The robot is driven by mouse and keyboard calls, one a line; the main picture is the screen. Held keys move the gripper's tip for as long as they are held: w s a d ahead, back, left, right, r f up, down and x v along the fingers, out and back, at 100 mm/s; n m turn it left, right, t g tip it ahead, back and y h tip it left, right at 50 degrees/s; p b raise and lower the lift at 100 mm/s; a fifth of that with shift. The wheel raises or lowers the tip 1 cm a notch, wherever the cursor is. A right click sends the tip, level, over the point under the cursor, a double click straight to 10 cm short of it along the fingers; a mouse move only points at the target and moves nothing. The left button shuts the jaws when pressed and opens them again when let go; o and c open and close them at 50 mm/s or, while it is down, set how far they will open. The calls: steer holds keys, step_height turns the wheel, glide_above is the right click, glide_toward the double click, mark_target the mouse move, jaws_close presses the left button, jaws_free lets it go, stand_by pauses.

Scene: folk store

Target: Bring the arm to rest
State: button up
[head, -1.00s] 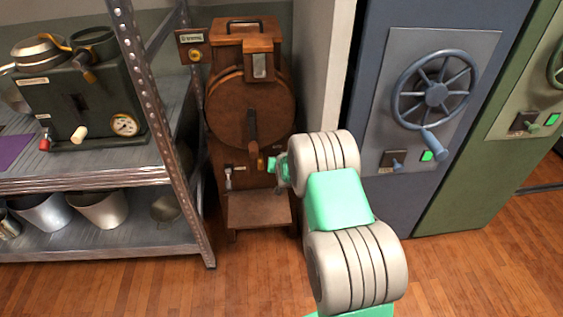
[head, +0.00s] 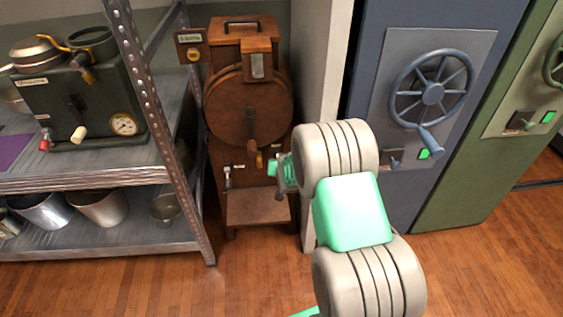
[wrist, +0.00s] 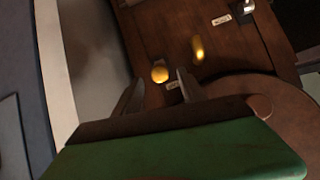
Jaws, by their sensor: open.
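My arm reaches out over the floor in the head view, with pale grey joints and a mint-green link. My gripper (head: 275,168) is at its far end, in front of the lower part of a brown wooden machine (head: 250,110), partly hidden by my own arm. In the wrist view my gripper (wrist: 158,92) shows two dark fingers spread apart with nothing between them. Beyond the fingertips are a round yellow knob (wrist: 160,74) and a yellow handle (wrist: 198,49) on the brown surface. I cannot tell the exact gap between fingers and machine.
A metal shelf (head: 90,178) with a dark green machine (head: 75,105) and several pots stands at the left. A blue cabinet (head: 375,30) with a wheel (head: 432,92) and a green cabinet (head: 490,165) stand at the right. The wooden floor (head: 480,270) at front right is clear.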

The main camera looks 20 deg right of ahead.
stand_by(0.4)
steer(key=s+a+r+n+g+y+p, duration=0.1)
steer(key=s+a+r+p, duration=0.25)
steer(key=r, duration=0.65)
steer(key=s+a+r+n+g+p, duration=0.1)
steer(key=s+a+r+g+p, duration=0.1)
steer(key=s+r+p, duration=0.5)
steer(key=s+a+r+n+g+p, duration=0.1)
steer(key=s+a+r+g+p, duration=0.1)
steer(key=s+r, duration=0.5)
steer(key=s+a+r+n+g+y+p, duration=0.1)
steer(key=s+a+r+g+p, duration=0.1)
steer(key=s+r, duration=0.6)
steer(key=s+a+p, duration=0.1)
steer(key=s+a, duration=0.1)
steer(key=s, duration=0.4)
steer(key=shift+s+a+n+g+p, duration=0.15)
steer(key=shift+s+n+g+p, duration=0.15)
